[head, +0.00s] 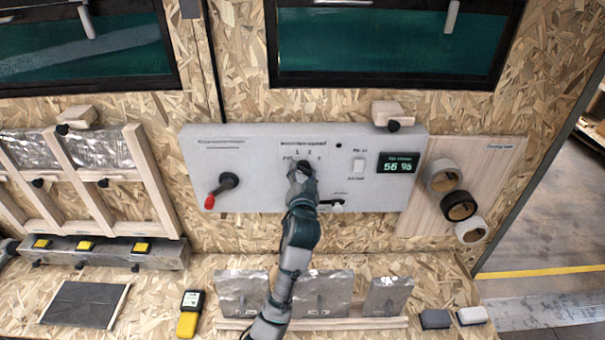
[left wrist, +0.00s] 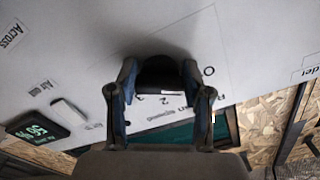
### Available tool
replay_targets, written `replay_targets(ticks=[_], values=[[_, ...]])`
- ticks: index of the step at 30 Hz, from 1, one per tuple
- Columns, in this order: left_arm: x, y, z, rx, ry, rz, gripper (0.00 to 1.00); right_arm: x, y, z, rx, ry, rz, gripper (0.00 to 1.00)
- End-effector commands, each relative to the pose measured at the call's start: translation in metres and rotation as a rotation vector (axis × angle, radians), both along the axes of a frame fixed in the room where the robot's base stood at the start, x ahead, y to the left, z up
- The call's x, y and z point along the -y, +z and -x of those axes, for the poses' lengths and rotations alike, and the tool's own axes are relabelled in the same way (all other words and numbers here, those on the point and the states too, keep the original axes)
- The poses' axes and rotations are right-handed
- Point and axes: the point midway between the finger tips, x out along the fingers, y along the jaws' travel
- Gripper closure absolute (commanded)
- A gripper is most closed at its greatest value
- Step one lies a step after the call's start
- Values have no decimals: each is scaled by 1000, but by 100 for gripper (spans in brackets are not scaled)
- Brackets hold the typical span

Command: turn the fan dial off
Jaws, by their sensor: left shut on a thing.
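The black fan dial (head: 305,165) sits on the light grey control panel (head: 255,180), below a small printed label with numerals. It also shows in the left wrist view (left wrist: 158,72), where the panel appears upside down. My left gripper (head: 302,177) reaches up to the dial from below. In the left wrist view its two fingers (left wrist: 159,82) are on either side of the dial, shut on it. A pale strip shows at the dial's lower edge there, near the printed 2. I cannot tell the dial's exact setting. My right gripper is not in view.
A red-tipped lever (head: 222,188) is left of the dial. A white rocker switch (head: 358,165) and a green-digit display (head: 399,163) are to the right. Tape rolls (head: 459,206) hang further right. A yellow handheld device (head: 190,314) lies on the bench below.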

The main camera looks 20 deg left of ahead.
Motion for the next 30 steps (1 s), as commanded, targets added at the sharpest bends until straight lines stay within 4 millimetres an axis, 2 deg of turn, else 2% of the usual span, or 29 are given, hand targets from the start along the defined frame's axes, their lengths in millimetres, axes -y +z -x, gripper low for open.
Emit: replay_targets(ticks=[1, 3, 4, 6, 15, 19, 23, 30], values=[[1, -9, -1, -20, -1, 4, 86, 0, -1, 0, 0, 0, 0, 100], [1, -9, -1, -20, -1, 4, 86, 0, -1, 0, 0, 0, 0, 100], [1, -9, -1, -20, -1, 4, 43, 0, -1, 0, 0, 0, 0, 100], [1, -8, -1, -19, -1, 3, 26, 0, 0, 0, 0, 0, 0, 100], [1, -3, 1, -7, -1, 1, 25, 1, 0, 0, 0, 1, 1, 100], [4, -3, 9, -6, -1, 2, 25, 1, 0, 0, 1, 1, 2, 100], [10, -3, 32, -6, -3, 4, 25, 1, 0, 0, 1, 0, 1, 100], [26, -5, 83, -8, -3, 3, 25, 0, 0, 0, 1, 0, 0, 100]])
